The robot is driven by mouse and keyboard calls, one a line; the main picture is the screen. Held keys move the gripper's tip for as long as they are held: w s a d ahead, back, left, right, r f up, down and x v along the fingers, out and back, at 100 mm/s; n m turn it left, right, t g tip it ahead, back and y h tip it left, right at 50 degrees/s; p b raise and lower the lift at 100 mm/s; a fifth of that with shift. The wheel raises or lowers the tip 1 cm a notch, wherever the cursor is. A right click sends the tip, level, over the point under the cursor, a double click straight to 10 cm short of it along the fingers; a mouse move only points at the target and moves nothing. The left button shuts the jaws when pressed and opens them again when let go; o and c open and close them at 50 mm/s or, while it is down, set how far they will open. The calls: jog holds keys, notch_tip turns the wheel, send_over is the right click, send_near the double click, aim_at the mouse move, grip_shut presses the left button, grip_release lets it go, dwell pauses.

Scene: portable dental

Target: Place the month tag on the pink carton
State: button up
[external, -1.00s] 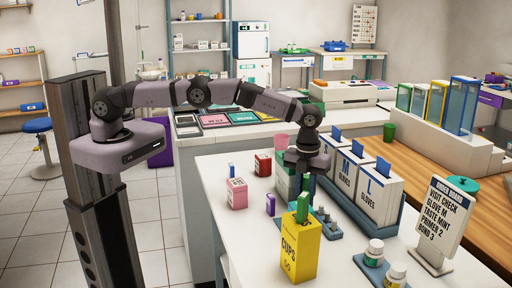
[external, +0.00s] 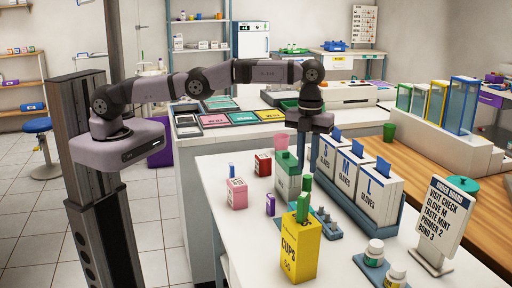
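The pink carton (external: 237,194) stands on the white table at the left, with a small blue tag (external: 231,171) upright at its top. A small purple block (external: 270,204) stands to its right. A yellow cups carton (external: 298,250) stands in front with a green tag (external: 302,207) upright at its top. I cannot tell which piece is the month tag. My gripper (external: 303,152) points down above the table, behind and right of the pink carton and near the green carton (external: 288,182). Its fingers are too small and dark to show whether they are open or hold anything.
A red carton (external: 262,163) and a pink cup (external: 281,143) stand behind the pink carton. Glove boxes (external: 375,188) stand in a blue rack to the right. White bottles (external: 374,251) and a sign (external: 446,213) are at the front right. The table's left front is clear.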

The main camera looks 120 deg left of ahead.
jog(key=s+d+r+n, duration=0.3)
jog(key=d+r+n, duration=0.15)
jog(key=d, duration=0.25)
jog(key=s+d+n, duration=0.4)
jog(key=s+d, duration=0.1)
jog(key=s, duration=0.3)
jog(key=s+d+n, duration=0.5)
jog(key=s, duration=0.3)
jog(key=shift+s+d+f, duration=0.4)
jog(key=shift+f, duration=0.05)
jog(key=s+d+f+n, duration=0.1)
jog(key=s, duration=0.3)
jog(key=s+d+f+n, duration=0.1)
jog(key=s+n, duration=0.1)
jog(key=s, duration=0.3)
jog(key=s+d+f+n, duration=0.1)
jog(key=s+f, duration=0.1)
jog(key=s, duration=0.3)
jog(key=shift+d+n, duration=0.1)
jog(key=shift+n, duration=0.15)
jog(key=shift+c, duration=0.2)
